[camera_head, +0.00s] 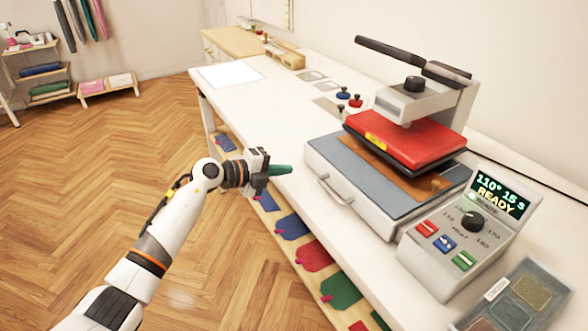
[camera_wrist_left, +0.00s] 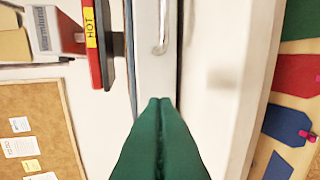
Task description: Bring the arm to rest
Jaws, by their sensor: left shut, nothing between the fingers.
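My left gripper (camera_head: 281,170) has green fingers and is stretched out from the left in the head view. It hovers beside the front edge of the white table (camera_head: 258,120), left of the heat press. In the left wrist view its green fingers (camera_wrist_left: 158,103) are pressed together with nothing between them. The press's metal handle (camera_wrist_left: 161,28) shows ahead of the fingertips in that view, apart from them. My right gripper is in neither view.
The heat press has a raised red upper plate (camera_head: 405,139) and a pull-out lower drawer (camera_head: 330,165). Its control box (camera_head: 455,245) reads READY. Coloured tags (camera_head: 312,256) lie on the shelf below the table edge. The wooden floor (camera_head: 100,150) at left is open.

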